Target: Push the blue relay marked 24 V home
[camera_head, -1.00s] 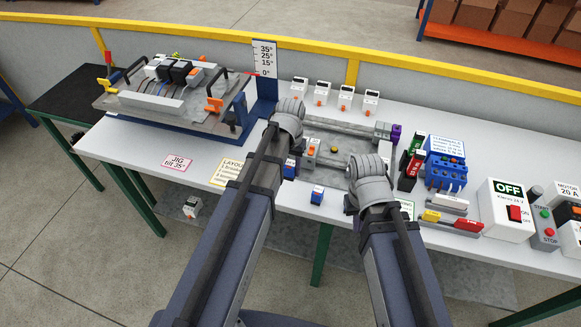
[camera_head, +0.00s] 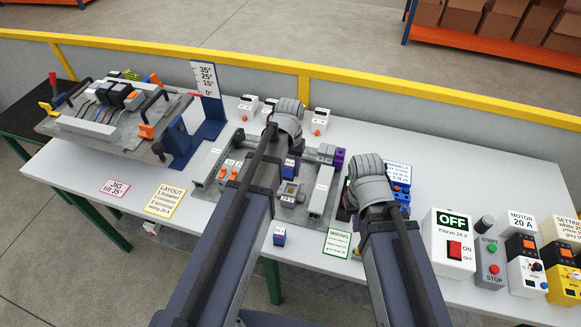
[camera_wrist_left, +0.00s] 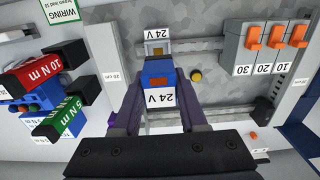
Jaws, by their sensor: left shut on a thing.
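My left gripper (camera_wrist_left: 161,98) is shut on the blue relay marked 24 V (camera_wrist_left: 158,72), one finger on each side, in the left wrist view. The held relay also shows in the head view (camera_head: 291,167), partly behind my left wrist. A grey socket marked 24 V (camera_wrist_left: 156,48) is just beyond the relay on the mounting plate (camera_wrist_left: 213,80). I cannot tell whether relay and socket touch. A second blue relay (camera_head: 279,236) stands on the table's front edge. My right gripper is hidden behind its own arm.
Breakers with orange levers (camera_wrist_left: 276,42) and a yellow knob (camera_wrist_left: 195,75) are on the plate. Red and green torque tools (camera_wrist_left: 42,70) lie to one side. The tilted jig (camera_head: 115,110) stands at left, the OFF switch box (camera_head: 450,243) at right.

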